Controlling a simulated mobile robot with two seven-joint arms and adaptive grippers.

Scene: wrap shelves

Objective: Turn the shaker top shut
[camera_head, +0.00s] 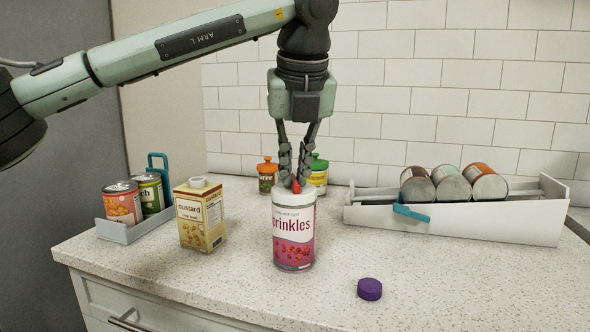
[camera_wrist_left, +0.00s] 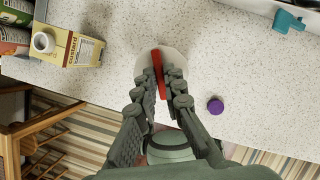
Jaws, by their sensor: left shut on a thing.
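The sprinkles shaker (camera_head: 294,240) stands upright on the counter, a white and pink can with a white top. A red tab (camera_head: 296,187) sits on its top. My left gripper (camera_head: 293,183) comes straight down from above with its fingers closed on the red tab. In the left wrist view the red tab (camera_wrist_left: 158,75) lies between the two fingers (camera_wrist_left: 158,87), over the round white shaker top (camera_wrist_left: 147,62). The fingers hide part of the top. My right gripper is not in view.
A custard carton (camera_head: 201,217) stands left of the shaker, beside a grey caddy (camera_head: 120,234) with two cans. A purple cap (camera_head: 370,289) lies at front right. Two small pouches (camera_head: 267,176) stand behind. A white rack (camera_head: 500,220) with three cans is at right.

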